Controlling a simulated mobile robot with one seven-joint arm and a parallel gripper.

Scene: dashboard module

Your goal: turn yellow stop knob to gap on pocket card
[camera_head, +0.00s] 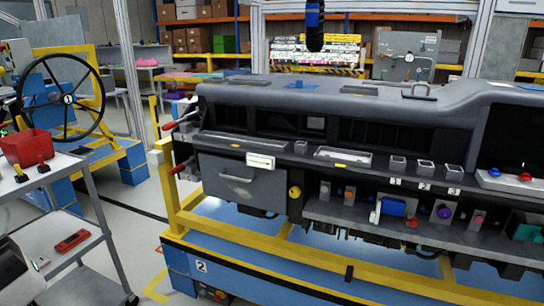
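A small yellow knob (295,192) is on the front of the grey dashboard module (330,95), just right of the drawer-like panel with a handle. It is too small to read its turn angle or any gap mark. A white card-like piece (261,161) is on the upper edge of that panel, left of and above the knob; I cannot tell whether it is the pocket card, and no writing on it is legible. My gripper is not in view.
Yellow rails (230,231) and a blue base (250,268) run below the dashboard. Right of the knob are several small switches and a purple knob (444,212). At left stand a grey cart with a red bin (27,148) and a steering wheel (67,99). Grey floor lies between.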

